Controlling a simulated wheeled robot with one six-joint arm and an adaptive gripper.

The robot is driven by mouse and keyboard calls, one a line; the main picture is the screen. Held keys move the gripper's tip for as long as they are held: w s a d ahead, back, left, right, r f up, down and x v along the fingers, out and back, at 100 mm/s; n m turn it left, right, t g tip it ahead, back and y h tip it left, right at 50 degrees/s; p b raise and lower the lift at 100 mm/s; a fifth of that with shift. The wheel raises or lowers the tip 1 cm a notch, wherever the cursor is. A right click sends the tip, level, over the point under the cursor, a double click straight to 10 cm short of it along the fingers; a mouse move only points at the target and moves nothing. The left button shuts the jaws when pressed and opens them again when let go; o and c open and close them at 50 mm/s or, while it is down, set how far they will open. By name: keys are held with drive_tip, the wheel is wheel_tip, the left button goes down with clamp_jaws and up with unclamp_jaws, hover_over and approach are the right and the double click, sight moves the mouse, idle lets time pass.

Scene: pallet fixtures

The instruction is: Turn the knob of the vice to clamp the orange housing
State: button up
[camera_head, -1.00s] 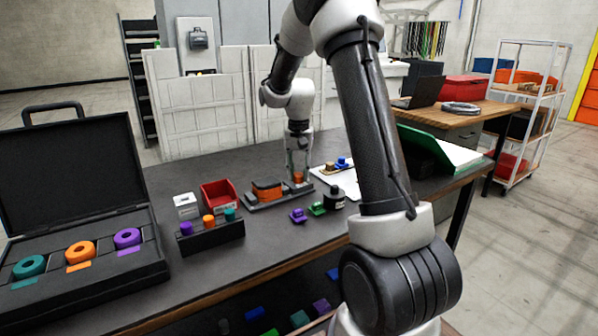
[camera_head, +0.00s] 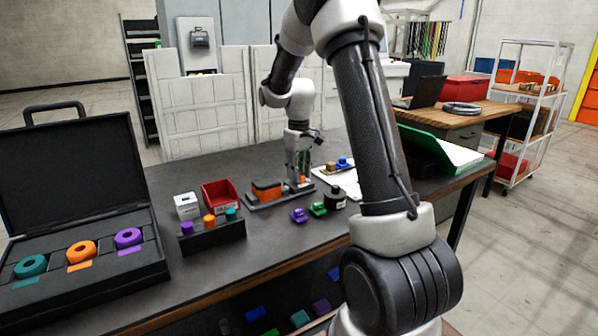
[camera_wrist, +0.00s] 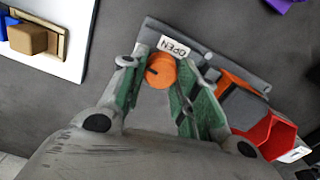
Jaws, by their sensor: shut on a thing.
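The vice (camera_head: 253,202) is a grey fixture on the dark table, with the orange housing (camera_head: 267,184) seated in it. In the wrist view the housing (camera_wrist: 233,84) shows partly, beside a grey block. The orange knob (camera_wrist: 160,71) is at the vice's end, with a dark mark on its face and a white "OPEN" label (camera_wrist: 174,47) beside it. My gripper (camera_wrist: 157,80) is shut on the knob, one finger on each side. In the head view my gripper (camera_head: 300,180) points down at the vice's right end and hides most of the knob.
A red bin (camera_head: 220,194), a white box (camera_head: 186,206) and a rack of coloured pegs (camera_head: 212,237) stand left of the vice. Purple (camera_head: 298,215) and green (camera_head: 317,209) pieces and a black round part (camera_head: 335,198) lie in front right. An open case (camera_head: 82,275) is at far left.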

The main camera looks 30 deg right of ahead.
drive_tip(key=shift+n, duration=0.6)
drive_tip(key=o, duration=1)
wheel_tip(320, 180, up, 12)
idle(0.5)
